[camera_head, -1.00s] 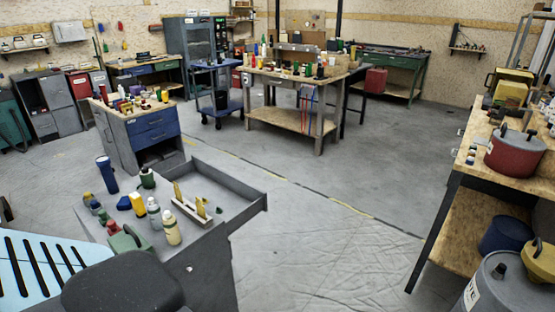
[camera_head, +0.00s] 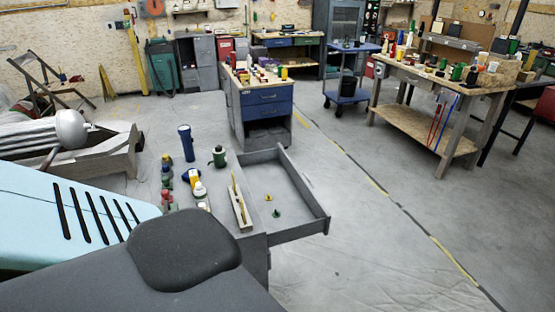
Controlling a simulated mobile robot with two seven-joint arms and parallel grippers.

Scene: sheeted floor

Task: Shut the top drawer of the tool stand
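The grey tool stand (camera_head: 256,257) is in front of me, low in the head view, partly hidden behind my own body. Its top drawer (camera_head: 322,224) is pulled out toward the right, and its tray is open to view. Two small items, one yellow (camera_head: 268,197) and one green (camera_head: 277,212), lie in the drawer. On the stand's top are a blue flashlight (camera_head: 187,143), a green bottle (camera_head: 219,157), several small bottles and a wooden rack (camera_head: 240,203). Neither of my grippers is in view.
A cabinet with blue drawers (camera_head: 266,101) stands behind the drawer. A wooden workbench (camera_head: 430,127) is at the right, and a blue cart (camera_head: 347,97) is farther back. The floor to the right of the open drawer is clear. Lumber (camera_head: 75,163) lies at the left.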

